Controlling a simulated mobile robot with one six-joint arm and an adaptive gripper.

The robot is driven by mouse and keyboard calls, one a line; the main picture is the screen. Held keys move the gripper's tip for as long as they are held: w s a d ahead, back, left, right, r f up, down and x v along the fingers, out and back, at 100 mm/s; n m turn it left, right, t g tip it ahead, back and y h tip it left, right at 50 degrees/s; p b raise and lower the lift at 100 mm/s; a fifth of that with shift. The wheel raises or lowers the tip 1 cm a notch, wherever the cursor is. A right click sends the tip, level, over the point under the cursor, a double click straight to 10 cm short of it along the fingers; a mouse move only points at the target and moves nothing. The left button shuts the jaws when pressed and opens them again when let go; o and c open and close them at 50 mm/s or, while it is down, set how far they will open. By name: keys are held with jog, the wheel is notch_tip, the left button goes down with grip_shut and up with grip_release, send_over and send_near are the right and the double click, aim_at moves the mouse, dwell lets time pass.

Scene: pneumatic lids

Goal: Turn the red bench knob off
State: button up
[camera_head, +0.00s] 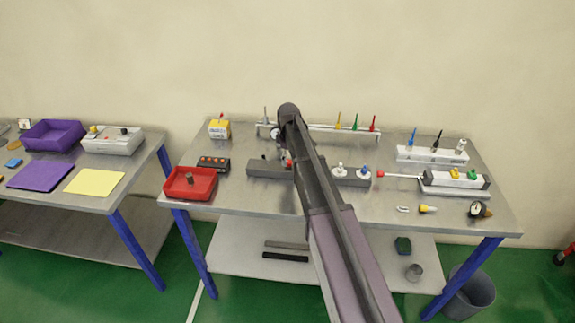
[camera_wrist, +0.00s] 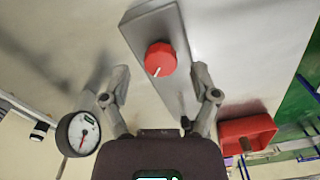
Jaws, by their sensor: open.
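The red bench knob (camera_wrist: 161,57) is round and sits on the light grey top of a long bar in the wrist view. A white mark on its face points down and slightly left. My gripper (camera_wrist: 161,72) is open, with one finger on each side of the knob in the picture and clear gaps beside it. I cannot tell how far above it the fingertips are. In the head view the grey bar (camera_head: 268,168) lies across the middle of the right workbench. My arm hides the bar's middle, and the knob is mostly hidden there.
A white-faced gauge (camera_wrist: 83,134) is close to the left finger in the wrist view. A red tray (camera_head: 190,182) stands at the bench's left front. White and blue knobs (camera_head: 364,173) sit on the bar's right part. A rack (camera_head: 352,131) with coloured tools stands behind.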

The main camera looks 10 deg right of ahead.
jog(key=shift+f+b, duration=0.4)
jog(key=shift+f, duration=0.25)
grip_shut()
jog(key=shift+a, duration=0.2)
jog(key=shift+d, duration=0.2)
